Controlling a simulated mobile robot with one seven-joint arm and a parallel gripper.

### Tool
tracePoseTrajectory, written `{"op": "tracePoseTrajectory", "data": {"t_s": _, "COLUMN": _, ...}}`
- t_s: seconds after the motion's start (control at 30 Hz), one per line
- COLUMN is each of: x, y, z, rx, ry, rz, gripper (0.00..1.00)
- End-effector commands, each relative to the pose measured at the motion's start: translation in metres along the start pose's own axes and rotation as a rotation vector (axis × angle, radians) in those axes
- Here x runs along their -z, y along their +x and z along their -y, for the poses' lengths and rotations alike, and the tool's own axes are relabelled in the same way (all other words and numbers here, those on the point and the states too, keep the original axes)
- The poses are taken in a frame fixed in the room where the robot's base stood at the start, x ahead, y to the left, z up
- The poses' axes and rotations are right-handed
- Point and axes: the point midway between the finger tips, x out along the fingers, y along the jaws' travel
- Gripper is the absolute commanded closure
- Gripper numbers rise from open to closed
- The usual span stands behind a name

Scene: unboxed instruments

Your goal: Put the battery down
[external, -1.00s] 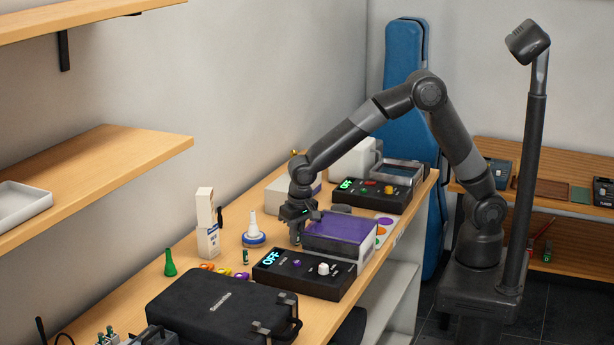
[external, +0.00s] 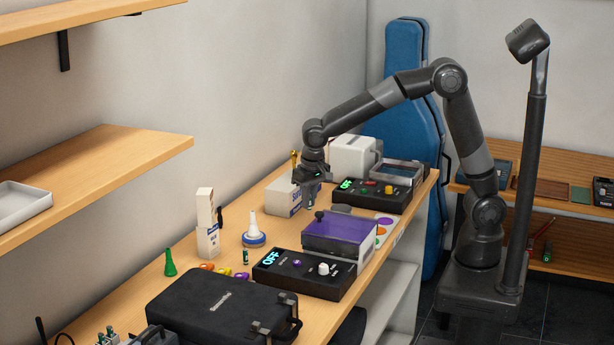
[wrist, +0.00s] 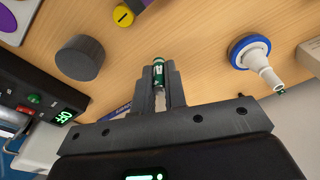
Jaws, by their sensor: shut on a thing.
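My gripper (external: 310,206) is shut on a small green battery (wrist: 158,72), which sits between the two fingertips in the wrist view. In the external view my gripper hangs above the bench, behind the purple-lidded box, and the battery is too small there to make out clearly. Another small green cylinder (external: 245,257), much like a battery, stands on the bench in front of the white cone.
The purple-lidded box (external: 340,228) with its dark knob (wrist: 80,57) is close by. A white cone on a blue ring (external: 253,236), two black control boxes (external: 303,277) (external: 376,194) showing OFF and a white carton (external: 283,196) stand around. Bare wood lies beneath my gripper.

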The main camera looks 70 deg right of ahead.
Motion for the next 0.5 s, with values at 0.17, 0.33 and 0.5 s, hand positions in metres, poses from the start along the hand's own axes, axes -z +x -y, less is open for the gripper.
{"op": "tracePoseTrajectory", "data": {"t_s": 0.17, "x": 0.011, "y": -0.016, "z": -0.028, "rx": 0.000, "ry": 0.002, "rz": -0.001, "gripper": 1.00}}
{"op": "tracePoseTrajectory", "data": {"t_s": 0.33, "x": 0.015, "y": -0.023, "z": -0.039, "rx": 0.000, "ry": 0.000, "rz": 0.000, "gripper": 1.00}}
{"op": "tracePoseTrajectory", "data": {"t_s": 0.5, "x": 0.016, "y": -0.024, "z": -0.041, "rx": 0.000, "ry": -0.001, "rz": 0.000, "gripper": 1.00}}
